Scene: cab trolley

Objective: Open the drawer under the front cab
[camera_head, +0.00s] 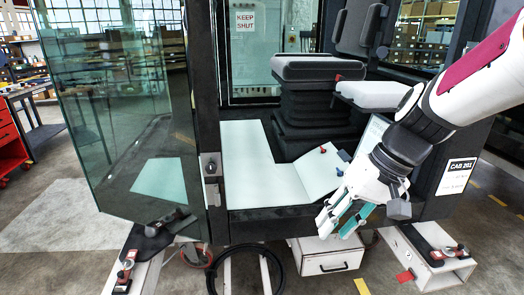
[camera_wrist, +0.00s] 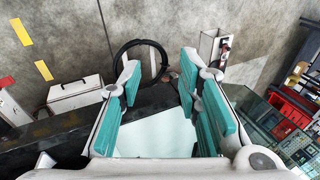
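The white drawer unit (camera_head: 328,262) sits low under the front edge of the cab, with a dark bar handle (camera_head: 334,268) on its front face. In the wrist view, the drawer unit (camera_wrist: 76,94) is at the left, apart from my fingers. How far the drawer is out, I cannot tell. My gripper (camera_head: 338,224) is in front of the cab's floor edge, above the drawer, and touches neither it nor the handle. In the wrist view, my gripper (camera_wrist: 158,72) has its teal-padded fingers spread wide with nothing between them.
The cab floor (camera_head: 255,165) lies behind my gripper. A glass door (camera_head: 120,120) stands open at left. White supports (camera_head: 428,258) flank the drawer, and a black hose ring (camera_head: 245,262) is left of it. The grey floor in front looks mostly clear.

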